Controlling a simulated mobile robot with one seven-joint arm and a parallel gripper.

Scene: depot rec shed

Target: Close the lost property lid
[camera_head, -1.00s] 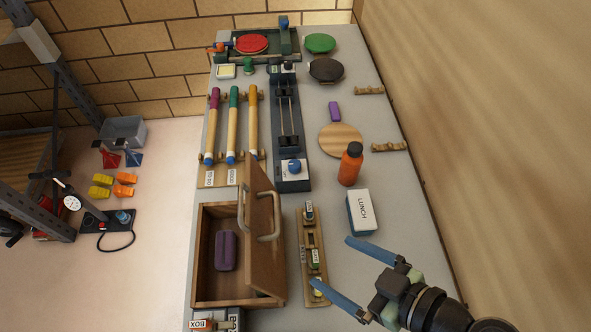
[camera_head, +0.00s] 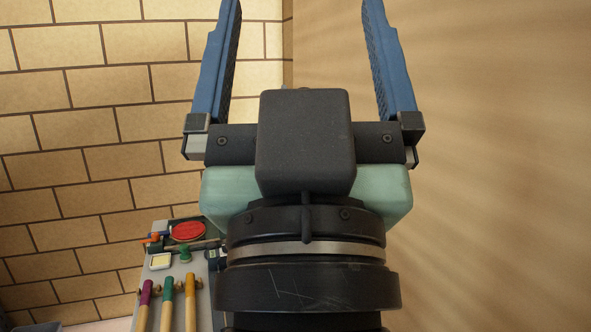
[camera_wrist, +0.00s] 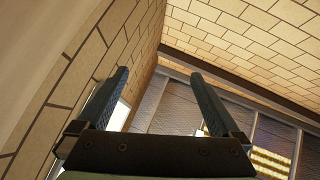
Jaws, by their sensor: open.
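My gripper (camera_head: 302,60) is open and empty, raised in front of the head camera with its two blue fingers spread apart and pointing up. In the wrist view it is also open (camera_wrist: 165,100), with only walls and a window-like frame beyond the fingers. The lost property box and its lid are not visible in either view now. My gripper and arm cover most of the bench.
The far end of the grey bench (camera_head: 206,296) shows at lower left. On it are a red paddle (camera_head: 188,231), a green knobbed piece (camera_head: 185,252) and several coloured handles. A brick wall (camera_head: 80,130) stands behind, and a plain wall (camera_head: 480,170) runs along the right.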

